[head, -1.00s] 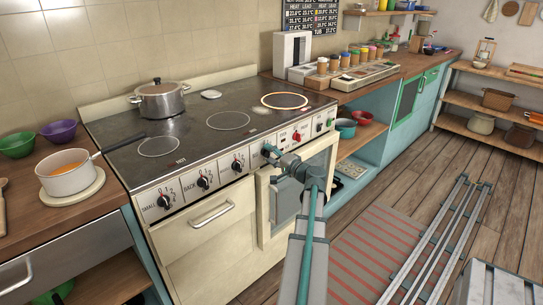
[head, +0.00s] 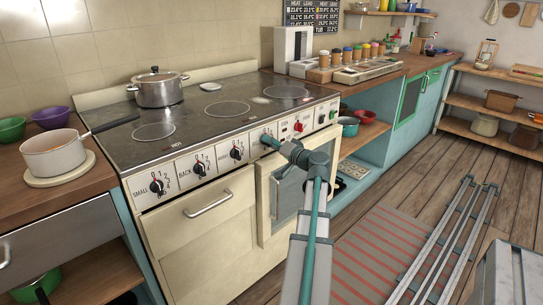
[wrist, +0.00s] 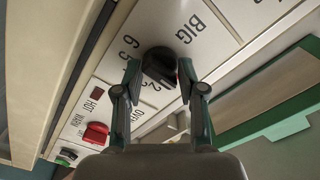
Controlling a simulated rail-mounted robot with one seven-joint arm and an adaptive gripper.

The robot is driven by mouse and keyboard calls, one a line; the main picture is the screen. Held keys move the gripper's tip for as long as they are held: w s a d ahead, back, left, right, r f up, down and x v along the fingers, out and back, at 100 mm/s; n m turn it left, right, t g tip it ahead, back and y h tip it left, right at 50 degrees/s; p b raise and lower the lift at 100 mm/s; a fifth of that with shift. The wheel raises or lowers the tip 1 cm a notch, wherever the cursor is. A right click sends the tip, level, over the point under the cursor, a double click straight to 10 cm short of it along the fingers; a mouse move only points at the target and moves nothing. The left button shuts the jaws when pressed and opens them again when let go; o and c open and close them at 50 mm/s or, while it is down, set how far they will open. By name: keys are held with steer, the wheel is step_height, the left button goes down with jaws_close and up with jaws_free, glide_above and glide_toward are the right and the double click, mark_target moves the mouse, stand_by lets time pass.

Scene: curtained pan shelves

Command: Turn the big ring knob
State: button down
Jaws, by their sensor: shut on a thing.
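The big ring knob (wrist: 158,66) is a black knob on the white panel marked BIG in the wrist view. My gripper (wrist: 160,70) has one finger on each side of it and is shut on it. Digits such as 6, 5 and 2 show around the knob; I cannot tell which one it points at. In the head view my gripper (head: 267,140) reaches the stove front, and hides the knob. The big ring (head: 286,91) at the back right of the cooktop is dark, with no orange glow.
Other black knobs (head: 199,168) line the panel to the left. A red knob (wrist: 96,133) and a green one (wrist: 67,154) are on the other side. A steel pot (head: 159,88) stands on the cooktop. The oven door (head: 288,190) is below my gripper.

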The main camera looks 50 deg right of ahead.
steer(key=c, duration=1)
jaws_free()
steer(key=shift+c, duration=0.2)
steer(key=o, duration=0.4)
steer(key=shift+p, duration=0.35)
steer(key=shift+s, duration=0.1)
steer(key=shift+s+a+b, duration=0.2)
steer(key=shift+s+b, duration=0.15)
steer(key=shift+s, duration=0.5)
steer(key=s+a+b, duration=0.1)
steer(key=s, duration=0.5)
steer(key=shift+b, duration=0.35)
